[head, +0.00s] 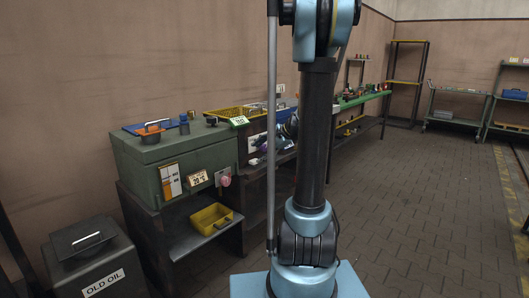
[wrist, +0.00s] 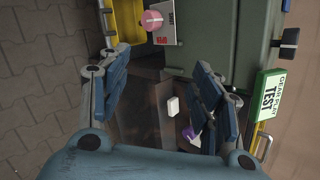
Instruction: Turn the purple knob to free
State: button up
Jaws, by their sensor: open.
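The purple knob (wrist: 188,133) shows small and dark in the wrist view, at the lower right between my fingers' bases, close to the right finger. Its pointer direction is too small to read. In the head view a dim purple spot by the dark bench front (head: 262,144) seems to be the same knob. My gripper (wrist: 160,62) is open, with nothing between its blue fingers, and hangs in front of the benches. In the head view it is mostly hidden behind my arm.
A pink knob (wrist: 151,20) sits on a labelled plate on the green cabinet (head: 170,160). A white block (wrist: 173,106) lies near the purple knob. A green test sign (wrist: 271,95) stands at right. A yellow bin (head: 211,218) sits on the lower shelf. The floor at right is clear.

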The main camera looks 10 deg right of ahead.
jog(key=w+d+f+m+t+y, duration=0.1)
jog(key=w+d+m+t+y, duration=0.2)
jog(key=w, duration=0.6)
jog(key=m+t+y, duration=0.1)
jog(key=m+t, duration=0.4)
jog(key=m, duration=0.6)
send_near(265, 148)
jog(key=x, duration=1)
jog(key=shift+w+f, duration=0.15)
jog(key=shift+w, duration=0.1)
jog(key=c, duration=1.1)
